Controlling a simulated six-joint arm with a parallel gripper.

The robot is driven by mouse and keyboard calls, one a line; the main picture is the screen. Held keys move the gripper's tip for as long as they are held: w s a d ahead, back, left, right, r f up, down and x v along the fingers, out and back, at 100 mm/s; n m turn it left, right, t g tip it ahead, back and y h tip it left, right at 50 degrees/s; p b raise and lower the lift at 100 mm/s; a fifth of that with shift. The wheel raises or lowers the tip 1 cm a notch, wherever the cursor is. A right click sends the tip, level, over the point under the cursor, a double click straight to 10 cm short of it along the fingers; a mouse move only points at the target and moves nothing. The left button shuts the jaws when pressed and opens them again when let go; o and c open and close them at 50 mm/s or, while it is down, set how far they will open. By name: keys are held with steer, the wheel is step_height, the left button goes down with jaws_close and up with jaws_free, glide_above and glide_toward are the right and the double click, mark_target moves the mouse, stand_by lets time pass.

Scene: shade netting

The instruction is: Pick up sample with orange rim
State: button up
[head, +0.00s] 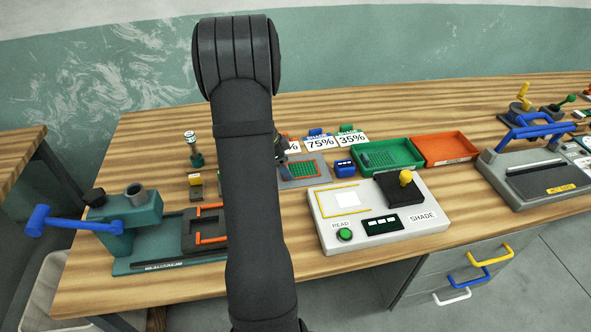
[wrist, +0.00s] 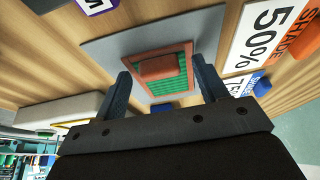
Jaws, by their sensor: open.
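The sample with the orange rim (wrist: 161,87) lies on a grey plate (wrist: 100,48) in the wrist view. It has green netting and a raised orange-brown block on top. In the head view the sample (head: 305,169) shows on the plate just right of my arm, which hides part of that area. My gripper (wrist: 160,71) is open, with one dark finger on each side of the sample and its block. I cannot tell whether the fingers touch it or how far above the plate they are.
Shade cards, including a 50% card (wrist: 264,30), stand close by. A small blue block (head: 345,167), a green tray (head: 412,166) and an orange tray (head: 470,150) lie to the right. The white reader box (head: 322,210) is in front; a teal press (head: 125,225) stands left.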

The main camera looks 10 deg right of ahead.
steer(key=c, duration=1)
steer(key=shift+c, duration=0.3)
steer(key=shift+r, duration=0.1)
steer(key=shift+r, duration=0.5)
steer(key=r, duration=0.2)
steer(key=d+r, duration=0.1)
steer(key=shift+s+r, duration=0.4)
steer(key=s+d+r, duration=0.6)
steer(key=d, duration=0.1)
steer(key=s, duration=1)
steer(key=shift+s, duration=0.35)
steer(key=shift+d+f, duration=0.1)
